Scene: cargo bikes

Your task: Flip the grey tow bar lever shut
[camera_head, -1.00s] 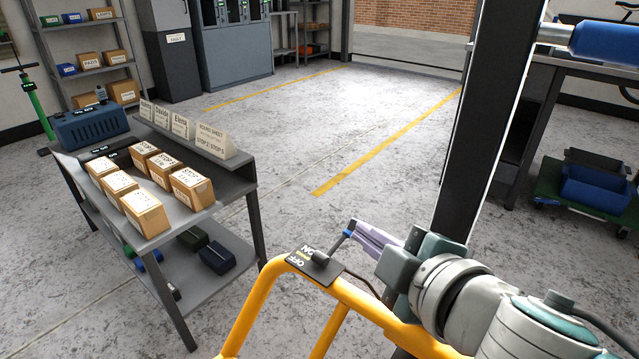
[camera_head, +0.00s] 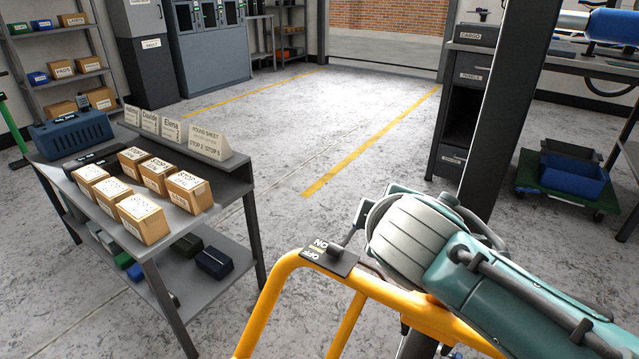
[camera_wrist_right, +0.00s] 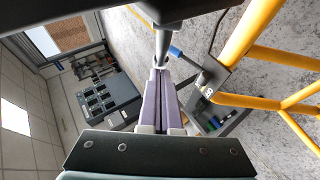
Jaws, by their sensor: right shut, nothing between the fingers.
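In the right wrist view a light grey rod (camera_wrist_right: 163,45) hangs from a dark bar at the top; I cannot tell for sure whether it is the grey tow bar lever. My right gripper (camera_wrist_right: 161,74) is shut and empty, its fingertips close below the rod's end; contact is unclear. A blue-tipped lever (camera_wrist_right: 184,56) stands just right of the fingertips, beside a dark switch plate (camera_wrist_right: 211,76). In the head view this ON/OFF plate (camera_head: 329,257) sits on the yellow frame (camera_head: 262,310). My right wrist hides the fingers there. My left gripper is not in view.
A grey table (camera_head: 235,172) with several cartons stands left of the yellow frame. A dark post (camera_head: 505,100) rises behind my right arm. A green dolly (camera_head: 560,188) with a blue bin is at the right. The floor between is clear.

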